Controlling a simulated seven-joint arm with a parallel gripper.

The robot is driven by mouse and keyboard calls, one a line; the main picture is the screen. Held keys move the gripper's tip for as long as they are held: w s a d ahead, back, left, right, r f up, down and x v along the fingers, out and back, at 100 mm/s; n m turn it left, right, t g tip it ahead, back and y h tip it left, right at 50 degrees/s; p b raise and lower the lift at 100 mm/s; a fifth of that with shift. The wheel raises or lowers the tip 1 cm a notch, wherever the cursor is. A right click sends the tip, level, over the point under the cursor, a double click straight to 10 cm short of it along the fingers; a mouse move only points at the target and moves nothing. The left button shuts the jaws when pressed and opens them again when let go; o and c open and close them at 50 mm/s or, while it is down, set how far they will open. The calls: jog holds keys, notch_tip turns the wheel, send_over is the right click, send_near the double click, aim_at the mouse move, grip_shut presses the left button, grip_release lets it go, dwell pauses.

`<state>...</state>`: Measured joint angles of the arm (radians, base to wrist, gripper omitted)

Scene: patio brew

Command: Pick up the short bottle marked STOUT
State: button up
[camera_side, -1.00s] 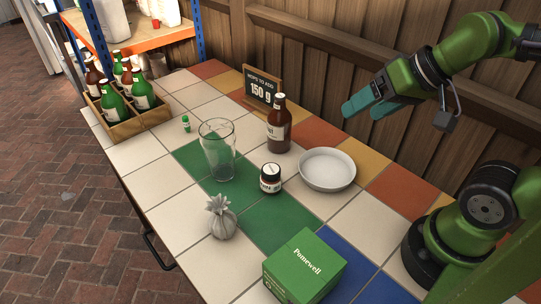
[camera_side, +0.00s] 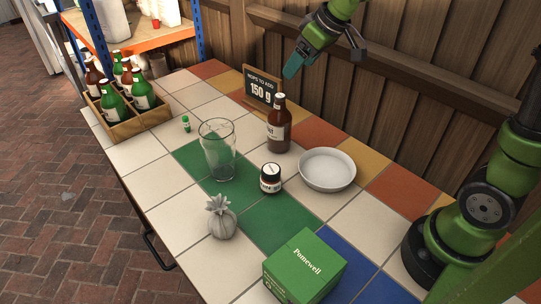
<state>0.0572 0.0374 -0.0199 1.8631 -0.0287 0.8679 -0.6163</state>
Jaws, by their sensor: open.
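A brown bottle (camera_side: 279,130) with a cream cap and a pale label stands upright on the tiled table, left of the white bowl. The label's lettering is too small to read for sure. Other bottles, brown and green, stand in a wooden crate (camera_side: 137,127) at the far left, and their labels cannot be read either. My gripper (camera_side: 291,70) is open and empty. It is in the air above and beyond the brown bottle, near the wooden fence, apart from everything.
A chalkboard sign (camera_side: 262,88) reading 150 g stands behind the bottle. Left tiles are mostly clear.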

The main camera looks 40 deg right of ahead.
aim_at(283, 96)
jog(key=x, duration=0.9)
jog(key=shift+s+a+x, duration=0.1)
jog(key=shift+s+x, duration=0.1)
jog(key=shift+x, duration=1.1)
jog(key=shift+s+a+x, duration=0.15)
jog(key=shift+s+x, duration=0.05)
jog(key=shift+x, duration=1.15)
jog(key=shift+f, duration=0.2)
jog(key=shift+c, duration=0.4)
jog(key=c, duration=1)
jog(key=shift+s, duration=0.1)
grip_shut()
jog(key=shift+f, duration=0.15)
